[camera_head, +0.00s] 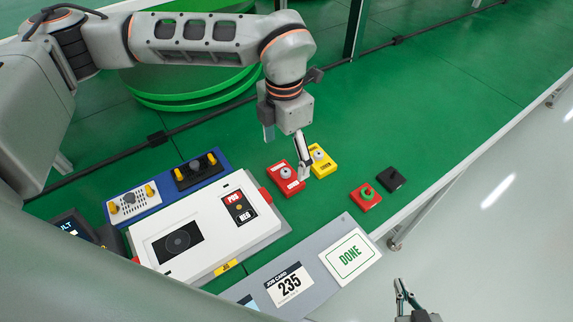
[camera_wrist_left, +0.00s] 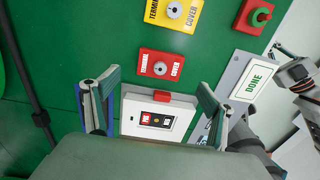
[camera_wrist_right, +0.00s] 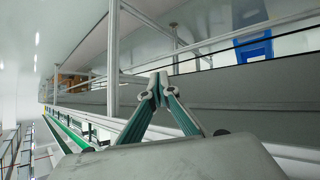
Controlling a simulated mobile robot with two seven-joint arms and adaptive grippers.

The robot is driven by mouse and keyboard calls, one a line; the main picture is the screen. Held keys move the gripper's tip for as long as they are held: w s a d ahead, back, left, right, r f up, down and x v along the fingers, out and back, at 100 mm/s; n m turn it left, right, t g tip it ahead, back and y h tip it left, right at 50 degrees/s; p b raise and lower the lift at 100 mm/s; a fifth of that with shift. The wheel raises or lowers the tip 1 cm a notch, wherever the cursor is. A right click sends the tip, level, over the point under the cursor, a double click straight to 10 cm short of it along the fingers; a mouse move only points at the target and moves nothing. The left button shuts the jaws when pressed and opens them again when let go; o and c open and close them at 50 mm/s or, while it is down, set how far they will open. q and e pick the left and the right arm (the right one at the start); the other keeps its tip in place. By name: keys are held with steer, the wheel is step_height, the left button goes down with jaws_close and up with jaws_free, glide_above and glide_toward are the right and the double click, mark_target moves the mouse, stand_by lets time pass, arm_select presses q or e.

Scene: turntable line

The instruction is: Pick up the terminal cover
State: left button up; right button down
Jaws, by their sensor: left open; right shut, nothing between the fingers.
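Two covers marked as terminal covers lie on the green surface: a red cover (camera_head: 277,172), also in the left wrist view (camera_wrist_left: 161,64), and a yellow cover (camera_head: 325,168), also in the left wrist view (camera_wrist_left: 185,16). Each has a grey round knob on top. My left gripper (camera_head: 287,155) hangs open and empty above the red cover; one finger overlaps the space between the covers in the head view. In the left wrist view the red cover appears ahead, between the spread fingers (camera_wrist_left: 148,88). My right gripper (camera_head: 405,293) is shut and empty, away beyond the table's edge.
A white tester with POS/NEG markings (camera_head: 213,248) stands left of the covers, behind a grey board (camera_head: 318,290) with DONE and 235 cards. Green surface beyond is clear.

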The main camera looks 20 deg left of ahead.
mark_target(286, 171)
arm_select(q)
steer(key=shift+w+a+f, duration=0.15)
steer(key=shift+a+f, duration=0.1)
steer(key=shift+f, duration=0.1)
step_height(286, 171, down, 2)
steer(key=shift+d, duration=0.1)
steer(key=f, duration=0.4)
steer(key=shift+s+d+f+b, duration=0.15)
steer(key=shift+s+d+b, duration=0.05)
steer(key=shift+s+b, duration=0.15)
steer(key=shift+w+f, duration=0.1)
steer(key=shift+f, duration=0.2)
steer(key=c, duration=1)
steer(key=shift+c, duration=1.1)
arm_select(e)
steer(key=shift+s+f, duration=0.4)
steer(key=shift+f, duration=0.05)
